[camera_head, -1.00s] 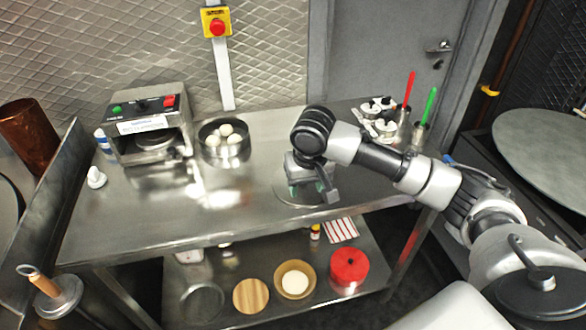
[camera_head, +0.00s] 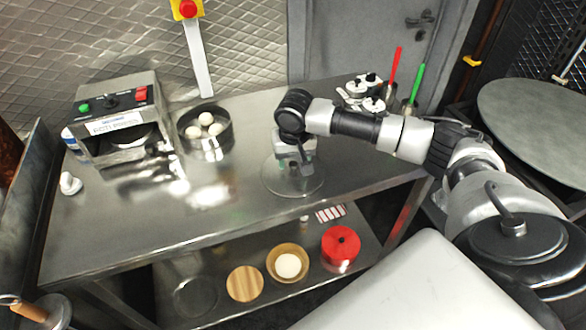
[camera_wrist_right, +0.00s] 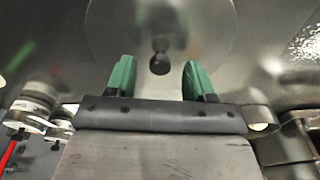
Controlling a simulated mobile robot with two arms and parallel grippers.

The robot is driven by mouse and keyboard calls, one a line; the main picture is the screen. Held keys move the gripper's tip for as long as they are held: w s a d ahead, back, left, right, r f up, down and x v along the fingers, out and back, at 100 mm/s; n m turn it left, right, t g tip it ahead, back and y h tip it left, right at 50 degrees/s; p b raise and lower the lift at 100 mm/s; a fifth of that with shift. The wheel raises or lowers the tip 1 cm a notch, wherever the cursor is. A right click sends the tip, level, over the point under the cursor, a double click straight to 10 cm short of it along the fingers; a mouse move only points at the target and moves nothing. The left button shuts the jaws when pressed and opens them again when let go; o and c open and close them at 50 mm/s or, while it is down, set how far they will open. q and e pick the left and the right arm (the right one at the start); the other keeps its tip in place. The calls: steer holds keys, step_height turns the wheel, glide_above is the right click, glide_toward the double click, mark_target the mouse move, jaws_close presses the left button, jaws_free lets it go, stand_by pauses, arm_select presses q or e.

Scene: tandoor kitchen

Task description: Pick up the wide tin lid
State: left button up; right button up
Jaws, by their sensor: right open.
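The wide tin lid (camera_head: 308,187) is a round, shiny grey disc lying on the steel table top, near the front edge. My right gripper (camera_head: 294,166) is above it, pointing down, and hides part of its middle. In the right wrist view the lid (camera_wrist_right: 215,30) shows as a pale disc with a small dark knob (camera_wrist_right: 160,66). The green fingers of the gripper (camera_wrist_right: 158,72) are open, one on each side of the knob, with nothing held. Whether the fingers touch the lid cannot be told. My left gripper is not in view.
A press machine (camera_head: 117,125) and a pot of pale balls (camera_head: 206,140) stand at the back left. Holders with red and green handles (camera_head: 416,83) stand at the back right. The lower shelf holds a red tin (camera_head: 341,246), bowl (camera_head: 287,264) and wooden disc (camera_head: 245,284).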

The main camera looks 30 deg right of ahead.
steer(key=shift+f, duration=0.6)
steer(key=shift+w+d+f, duration=0.1)
steer(key=shift+w+f, duration=0.05)
steer(key=shift+f, duration=0.3)
jaws_close()
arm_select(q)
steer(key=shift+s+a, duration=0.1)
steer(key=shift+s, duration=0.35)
arm_select(e)
steer(key=shift+r, duration=0.1)
